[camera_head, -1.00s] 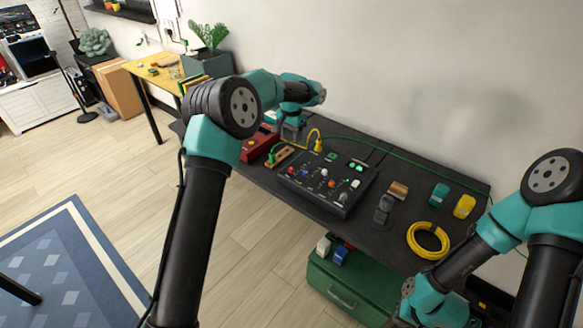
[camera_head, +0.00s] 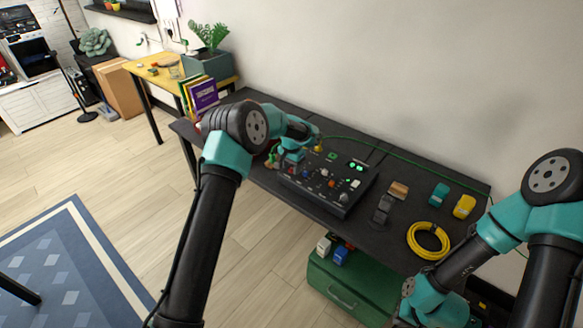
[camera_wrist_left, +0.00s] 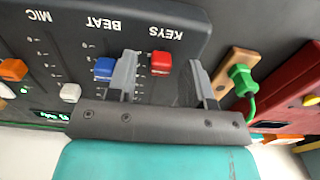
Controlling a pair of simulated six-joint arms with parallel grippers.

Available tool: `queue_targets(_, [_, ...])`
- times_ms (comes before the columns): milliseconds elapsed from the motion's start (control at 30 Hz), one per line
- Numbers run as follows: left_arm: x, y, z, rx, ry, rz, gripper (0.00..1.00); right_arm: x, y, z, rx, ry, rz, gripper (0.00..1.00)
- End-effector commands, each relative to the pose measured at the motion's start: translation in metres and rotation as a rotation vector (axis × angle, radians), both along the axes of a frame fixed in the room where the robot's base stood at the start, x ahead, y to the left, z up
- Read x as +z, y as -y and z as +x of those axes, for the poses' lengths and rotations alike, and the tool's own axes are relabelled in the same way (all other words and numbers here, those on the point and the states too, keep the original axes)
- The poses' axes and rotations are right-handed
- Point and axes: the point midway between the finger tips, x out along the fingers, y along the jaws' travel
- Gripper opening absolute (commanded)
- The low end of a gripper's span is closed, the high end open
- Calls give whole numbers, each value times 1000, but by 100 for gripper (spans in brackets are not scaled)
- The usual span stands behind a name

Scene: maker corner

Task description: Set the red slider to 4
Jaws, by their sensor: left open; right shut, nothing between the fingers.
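The black mixer panel (camera_head: 322,205) lies on the dark workbench in the head view. In the left wrist view its lettering is upside down, and the red slider cap (camera_wrist_left: 161,63) sits in the slot marked KEYS. My left gripper (camera_wrist_left: 164,57) is open, with one finger on each side of the red cap and a gap to the finger on its right. The left finger stands between the red cap and the blue slider cap (camera_wrist_left: 103,68). In the head view my left gripper (camera_head: 288,168) is over the panel's left end. My right gripper is out of view; only its arm shows.
A white cap (camera_wrist_left: 70,92) and an orange cap (camera_wrist_left: 13,69) are further along the panel. A wooden block with a green plug (camera_wrist_left: 241,78) and a red box (camera_wrist_left: 290,100) lie beside it. A yellow cable coil (camera_head: 428,240) is on the bench's right part.

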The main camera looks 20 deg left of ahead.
Motion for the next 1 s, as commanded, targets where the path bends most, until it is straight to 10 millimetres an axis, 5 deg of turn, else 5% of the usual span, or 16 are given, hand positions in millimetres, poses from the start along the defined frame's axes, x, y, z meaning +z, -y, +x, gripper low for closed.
queue_targets(333, [-3, 0, 0, 0, 1, 0, 46, 0, 0, 0, 0, 0, 0, 0])
queue_targets(800, [-3, 0, 0, 0, 1, 0, 1, 0, 0, 0, 0, 0, 0, 0])
queue_targets(1000, [-3, 0, 0, 0, 1, 0, 0, 0, 0, 0, 0, 0, 0, 0])
